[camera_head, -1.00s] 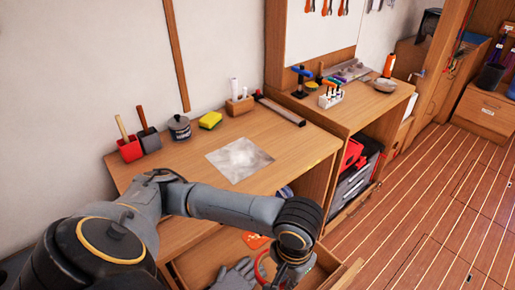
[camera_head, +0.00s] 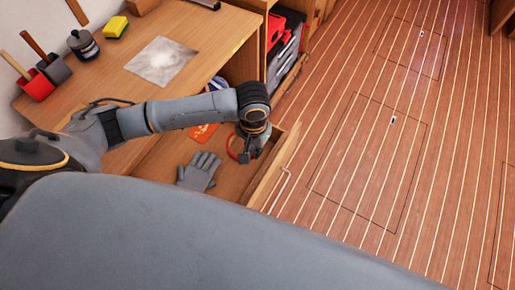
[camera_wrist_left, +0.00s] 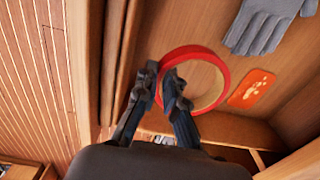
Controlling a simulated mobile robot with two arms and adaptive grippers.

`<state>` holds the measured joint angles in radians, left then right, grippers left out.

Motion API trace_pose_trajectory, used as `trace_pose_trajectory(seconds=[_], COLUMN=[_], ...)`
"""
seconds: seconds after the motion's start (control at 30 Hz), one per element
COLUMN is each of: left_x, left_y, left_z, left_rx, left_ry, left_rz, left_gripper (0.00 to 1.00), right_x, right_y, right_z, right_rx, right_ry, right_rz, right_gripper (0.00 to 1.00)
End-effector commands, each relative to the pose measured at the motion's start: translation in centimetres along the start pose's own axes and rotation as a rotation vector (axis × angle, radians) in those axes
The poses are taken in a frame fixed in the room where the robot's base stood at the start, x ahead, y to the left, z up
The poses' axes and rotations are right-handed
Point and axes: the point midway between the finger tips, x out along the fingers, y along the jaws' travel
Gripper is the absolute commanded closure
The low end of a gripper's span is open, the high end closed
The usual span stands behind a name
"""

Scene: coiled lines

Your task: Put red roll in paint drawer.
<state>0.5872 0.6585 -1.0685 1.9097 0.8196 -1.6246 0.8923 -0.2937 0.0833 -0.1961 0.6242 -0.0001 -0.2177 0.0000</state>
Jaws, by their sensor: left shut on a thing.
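My left gripper (camera_head: 246,152) is shut on the rim of the red roll (camera_head: 231,143), a ring of tape. The roll also shows in the left wrist view (camera_wrist_left: 224,66), its rim passing between the fingertips (camera_wrist_left: 160,83). Gripper and roll are inside or just above an open wooden drawer (camera_head: 166,158) under the workbench. I cannot tell whether the roll touches the drawer's floor. No label shows that this is the paint drawer. My right gripper is not in view.
A grey glove (camera_head: 199,171) and an orange sheet (camera_head: 203,132) lie in the drawer. The drawer front (camera_head: 276,168) stands close beside the gripper. The workbench (camera_head: 110,95) is above and behind. Striped floor (camera_head: 370,150) is open to the right.

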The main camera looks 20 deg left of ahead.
Motion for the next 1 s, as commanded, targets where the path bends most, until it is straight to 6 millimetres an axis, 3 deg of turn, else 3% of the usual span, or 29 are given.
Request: trace_pose_trajectory(seconds=[0.2, 0.53, 0.93, 1.0], left_x=[2.6, 6.1, 6.8, 6.8], left_y=[-0.2, -0.3, -0.3, -0.3], left_z=[-2.3, -3.1, -3.0, -3.0], left_rx=[-0.001, 0.000, 0.000, 0.000], left_ry=[0.003, 0.002, 0.002, 0.002], left_rz=[0.002, 0.000, 0.000, 0.001], left_gripper=[1.00, 1.00, 1.00, 0.81], right_x=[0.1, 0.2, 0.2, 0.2], right_y=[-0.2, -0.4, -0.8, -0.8], right_z=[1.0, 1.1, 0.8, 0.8], right_rx=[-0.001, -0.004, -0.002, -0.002], right_ry=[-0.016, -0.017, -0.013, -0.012], right_rz=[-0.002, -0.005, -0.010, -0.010], right_gripper=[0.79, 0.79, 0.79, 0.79])
